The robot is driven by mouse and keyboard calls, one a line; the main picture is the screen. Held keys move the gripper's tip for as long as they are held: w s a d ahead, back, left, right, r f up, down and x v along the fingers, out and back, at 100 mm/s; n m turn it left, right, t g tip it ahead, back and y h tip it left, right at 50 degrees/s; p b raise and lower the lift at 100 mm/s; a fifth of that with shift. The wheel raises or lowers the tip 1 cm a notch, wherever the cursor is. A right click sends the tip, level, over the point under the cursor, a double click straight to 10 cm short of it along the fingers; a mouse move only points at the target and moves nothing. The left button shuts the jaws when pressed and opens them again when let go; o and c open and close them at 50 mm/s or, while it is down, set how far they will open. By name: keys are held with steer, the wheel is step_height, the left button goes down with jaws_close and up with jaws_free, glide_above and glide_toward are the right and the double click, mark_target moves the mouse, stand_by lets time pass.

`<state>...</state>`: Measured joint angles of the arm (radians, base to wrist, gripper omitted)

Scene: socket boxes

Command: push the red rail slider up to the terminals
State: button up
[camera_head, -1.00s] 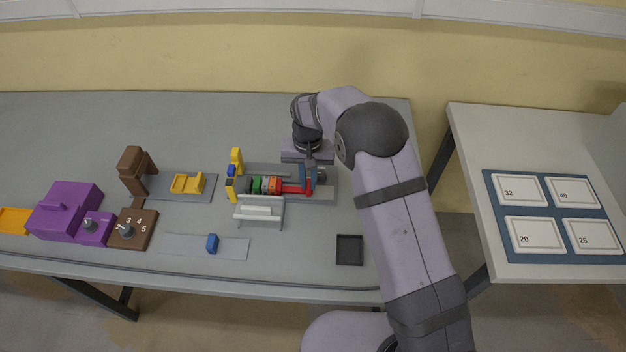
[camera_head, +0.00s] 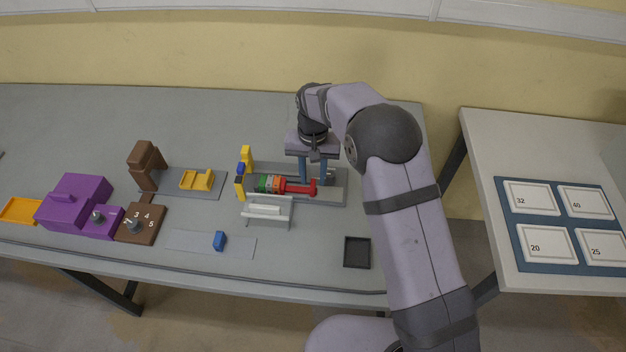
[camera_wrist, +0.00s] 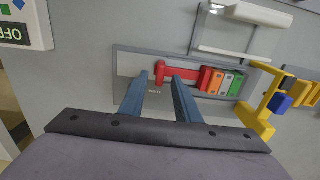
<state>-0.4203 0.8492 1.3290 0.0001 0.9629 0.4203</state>
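The red rail slider (camera_head: 302,190) lies on the grey rail at the right of the row of coloured terminals (camera_head: 270,184). In the wrist view the slider (camera_wrist: 180,76) has a crossbar at its left end, and its right end appears to meet the terminals (camera_wrist: 226,81). My gripper (camera_head: 314,183) is open over the slider's right part. In the wrist view its fingertips (camera_wrist: 160,77) are apart, with the crossbar showing between them. I cannot tell how far above the rail they are.
A white stand (camera_head: 268,212) is just in front of the rail. A yellow upright (camera_head: 246,158) with blue parts is at the rail's left end. A dark square tray (camera_head: 357,252) lies at front right, with bare table around it.

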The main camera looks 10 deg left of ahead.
steer(key=shift+r+b, duration=0.6)
steer(key=shift+r, duration=2)
steer(key=shift+d, duration=0.15)
steer(key=s+d+r, duration=0.3)
steer(key=s+d, duration=0.6)
steer(key=d, duration=0.3)
steer(key=s+d+f, duration=0.1)
steer(key=s+d, duration=0.3)
steer(key=s, duration=0.4)
steer(key=s+d+f, duration=0.2)
steer(key=s+d, duration=0.2)
steer(key=s, duration=0.4)
steer(key=shift+d, duration=0.4)
